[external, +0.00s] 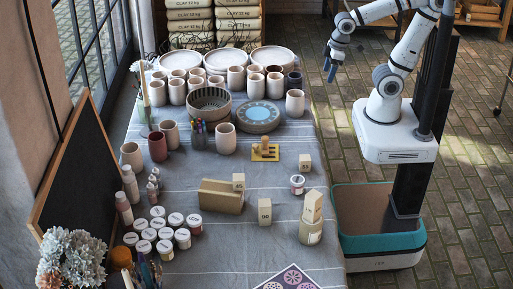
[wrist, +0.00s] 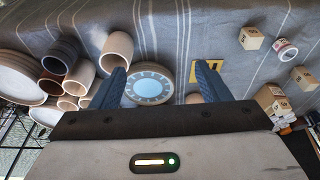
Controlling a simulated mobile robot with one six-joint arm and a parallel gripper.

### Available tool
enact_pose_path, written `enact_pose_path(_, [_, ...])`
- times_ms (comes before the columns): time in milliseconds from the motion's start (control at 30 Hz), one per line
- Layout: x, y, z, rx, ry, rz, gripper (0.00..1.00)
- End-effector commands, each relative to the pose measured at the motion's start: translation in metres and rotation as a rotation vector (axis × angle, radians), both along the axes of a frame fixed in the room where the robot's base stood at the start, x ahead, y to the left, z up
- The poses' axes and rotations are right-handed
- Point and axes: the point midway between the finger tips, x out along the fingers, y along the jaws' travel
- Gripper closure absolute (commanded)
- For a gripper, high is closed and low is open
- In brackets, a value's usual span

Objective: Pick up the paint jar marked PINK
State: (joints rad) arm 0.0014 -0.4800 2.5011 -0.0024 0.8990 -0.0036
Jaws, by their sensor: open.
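A group of small white-lidded paint jars (external: 166,232) stands at the table's front left; their lid markings are too small to read. One more white-lidded jar (external: 297,184) stands alone near the right edge, and it shows at the upper right of the wrist view (wrist: 286,50) with a reddish band. I cannot tell which jar is marked PINK. My gripper (external: 331,68) is raised beyond the table's right side at the back, far from the jars. In the wrist view my gripper (wrist: 158,84) is open, with nothing between its blue fingers.
The cloth-covered table (external: 225,262) holds several cups and plates at the back.

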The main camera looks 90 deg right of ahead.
Motion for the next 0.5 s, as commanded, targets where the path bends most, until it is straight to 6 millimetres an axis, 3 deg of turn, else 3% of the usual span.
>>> enact_pose_path(133, [0.005,0.003,0.0,0.002,0.004,0.004,0.31])
enact_pose_path(267, [0.027,0.019,-0.001,0.011,0.024,0.021,0.31])
enact_pose_path(367, [0.057,0.045,-0.006,0.019,0.05,0.039,0.31])
enact_pose_path(500, [0.098,0.094,-0.019,0.026,0.087,0.063,0.31])
